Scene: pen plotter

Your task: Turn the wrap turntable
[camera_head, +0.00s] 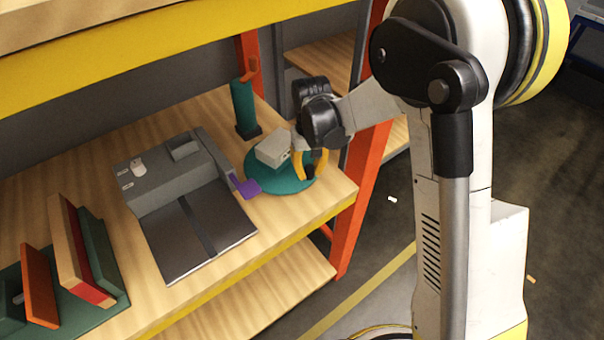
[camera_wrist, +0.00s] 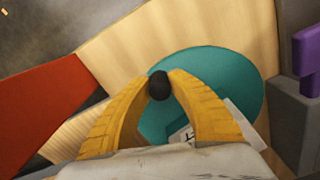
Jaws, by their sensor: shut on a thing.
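The wrap turntable is a round teal disc (camera_head: 262,182) on the wooden shelf, to the right of the grey plotter. It also shows in the wrist view (camera_wrist: 225,75). A pale grey box (camera_head: 273,147) sits on the disc. A small black knob (camera_wrist: 159,85) stands near the disc's edge. My gripper (camera_wrist: 160,84), with yellow fingers, is shut on this knob, one fingertip on each side. In the head view my gripper (camera_head: 311,165) reaches down at the right side of the disc, beside the box. The knob is hidden there.
The grey plotter (camera_head: 195,225) with its dark bed stands to the left, with a purple part (camera_head: 246,188) close to the disc. A teal post (camera_head: 243,108) stands behind. An orange upright (camera_head: 360,200) is close on the right. Slanted boards (camera_head: 75,245) stand at far left.

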